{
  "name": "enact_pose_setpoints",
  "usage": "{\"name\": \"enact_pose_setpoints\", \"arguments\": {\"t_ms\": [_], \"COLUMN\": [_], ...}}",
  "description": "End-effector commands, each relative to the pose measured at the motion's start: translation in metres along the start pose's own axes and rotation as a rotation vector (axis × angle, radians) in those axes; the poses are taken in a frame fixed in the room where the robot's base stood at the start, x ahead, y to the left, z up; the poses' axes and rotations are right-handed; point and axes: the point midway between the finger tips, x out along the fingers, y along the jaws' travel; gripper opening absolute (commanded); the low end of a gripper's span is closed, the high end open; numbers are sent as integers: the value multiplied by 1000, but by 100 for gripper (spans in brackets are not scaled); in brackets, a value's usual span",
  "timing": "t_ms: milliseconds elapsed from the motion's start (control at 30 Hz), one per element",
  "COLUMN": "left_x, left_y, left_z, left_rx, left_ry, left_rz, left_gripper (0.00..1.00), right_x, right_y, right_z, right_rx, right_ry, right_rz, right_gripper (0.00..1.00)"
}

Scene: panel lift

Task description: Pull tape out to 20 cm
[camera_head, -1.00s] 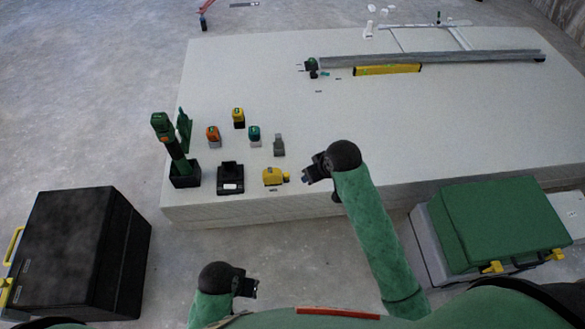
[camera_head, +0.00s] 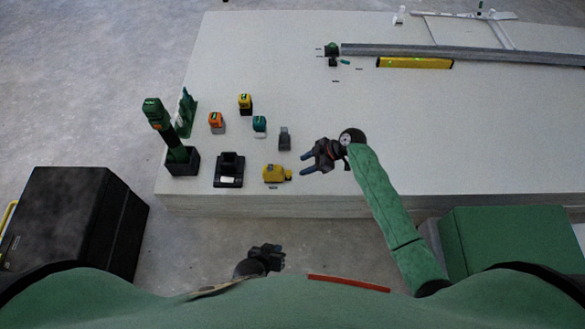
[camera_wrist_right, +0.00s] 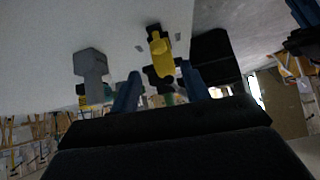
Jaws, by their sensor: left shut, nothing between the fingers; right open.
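The yellow tape measure (camera_head: 273,173) lies near the front edge of the white table, with a small yellow end piece on its right side. It also shows in the right wrist view (camera_wrist_right: 160,55), ahead of and between my blue fingertips. My right gripper (camera_head: 304,163) is open and empty, just right of the tape measure and apart from it, fingers pointing left towards it. My left gripper (camera_head: 282,258) is shut and empty, low in front of the table. No pulled-out tape length can be made out.
A black dock (camera_head: 229,170) stands left of the tape measure and a grey block (camera_head: 285,138) behind it. Orange (camera_head: 216,122), teal (camera_head: 260,125) and yellow (camera_head: 245,104) tools stand farther back. A long rail (camera_head: 470,53) and yellow level (camera_head: 415,63) lie behind. The table's middle is clear.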

Motion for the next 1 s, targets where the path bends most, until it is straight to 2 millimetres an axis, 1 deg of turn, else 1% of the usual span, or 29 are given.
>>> {"name": "enact_pose_setpoints", "arguments": {"t_ms": [133,233,600,700,833,1000], "left_x": [0,-1,-5,-6,-6,-7], "left_y": [0,0,2,2,2,2], "left_z": [-1,-2,-6,-7,-7,-6], "left_rx": [0,1,1,1,1,1], "left_ry": [3,2,-5,-7,-8,-10], "left_rz": [0,0,1,1,2,2], "left_gripper": [0,0,0,0,0,0], "right_x": [2,9,59,69,76,78], "right_y": [0,0,0,1,0,0], "right_z": [0,0,0,0,0,1], "right_rx": [-60,-67,-63,-64,-64,-64], "right_ry": [-1,-1,-1,-1,-2,-3], "right_rz": [1,1,1,2,2,2], "right_gripper": [46,46,46,46,46,46]}}
